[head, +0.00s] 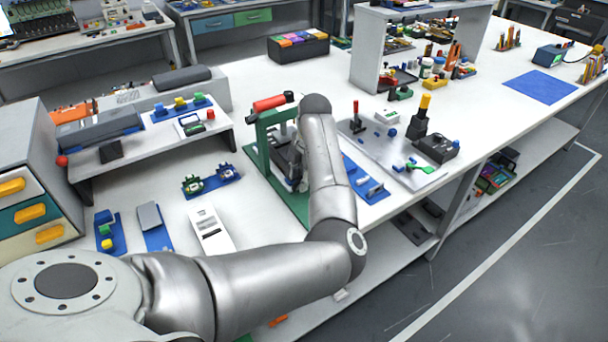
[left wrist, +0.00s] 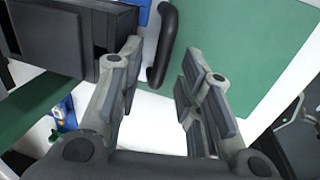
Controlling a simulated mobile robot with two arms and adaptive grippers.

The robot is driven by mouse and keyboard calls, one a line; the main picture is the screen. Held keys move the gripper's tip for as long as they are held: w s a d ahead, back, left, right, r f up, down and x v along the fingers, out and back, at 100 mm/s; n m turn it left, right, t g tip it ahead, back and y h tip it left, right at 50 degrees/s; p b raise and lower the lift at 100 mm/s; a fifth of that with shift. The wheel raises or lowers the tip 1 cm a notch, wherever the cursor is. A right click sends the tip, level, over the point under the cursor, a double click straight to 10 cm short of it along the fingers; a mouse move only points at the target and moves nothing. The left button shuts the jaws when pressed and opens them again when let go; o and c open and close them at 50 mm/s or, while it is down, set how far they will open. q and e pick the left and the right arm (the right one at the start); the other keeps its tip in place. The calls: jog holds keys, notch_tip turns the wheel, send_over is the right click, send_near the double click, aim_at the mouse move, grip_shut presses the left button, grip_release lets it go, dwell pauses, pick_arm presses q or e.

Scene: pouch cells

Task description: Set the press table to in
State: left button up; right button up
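The green press (head: 268,140) with a red-topped lever (head: 270,102) stands on a green base, partly hidden by my left arm. In the left wrist view a dark grey block (left wrist: 55,38), which looks like the press table, is at upper left. A black bar handle (left wrist: 168,40) is beside it over the green base (left wrist: 225,45). My left gripper (left wrist: 165,80) is open, with the handle's near end around the gap between its fingers; I cannot tell whether they touch. In the head view the left gripper (head: 294,178) is mostly hidden. My right gripper is not in view.
A grey tray (head: 375,155) with a black post stands right of the press. A white box (head: 210,230), blue holders (head: 212,182) and a raised shelf (head: 150,140) are to the left. A blue mat (head: 540,87) lies far right.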

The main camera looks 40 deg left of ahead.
pick_arm(q)
grip_shut()
jog(key=a, duration=0.1)
jog(key=w+a, duration=0.1)
jog(key=a, duration=0.1)
jog(key=shift+w+a+r, duration=0.1)
jog(key=shift+w+a, duration=0.05)
jog(key=shift+r, duration=0.1)
dwell(0.3)
grip_release()
